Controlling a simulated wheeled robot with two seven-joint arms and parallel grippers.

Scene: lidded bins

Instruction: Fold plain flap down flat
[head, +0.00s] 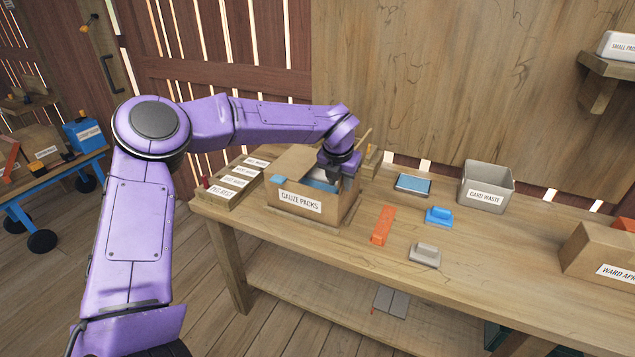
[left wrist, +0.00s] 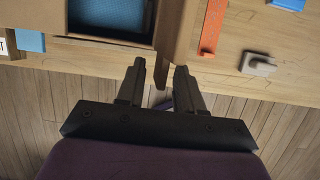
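An open cardboard box (head: 330,208) labelled "GAUZE PACKS" stands on the bench, with blue contents (head: 318,179) inside. It shows from above in the left wrist view (left wrist: 110,42). A plain cardboard flap (left wrist: 181,38) stands up along its right side there, seen nearly edge-on. My left gripper (head: 340,170) is over the right part of the box in the head view. In the wrist view its two fingers (left wrist: 160,67) are apart, with the flap's near end between or just beyond them; contact cannot be told. The gripper hides part of the box. My right gripper is not in view.
Right of the box lie an orange piece (head: 383,225), a blue block (head: 439,216), a grey block (head: 426,254) and a blue-topped tray (head: 413,184). A grey "CARD WASTE" bin (head: 487,188) stands behind. Labelled racks (head: 240,178) stand left. The bench front is mostly clear.

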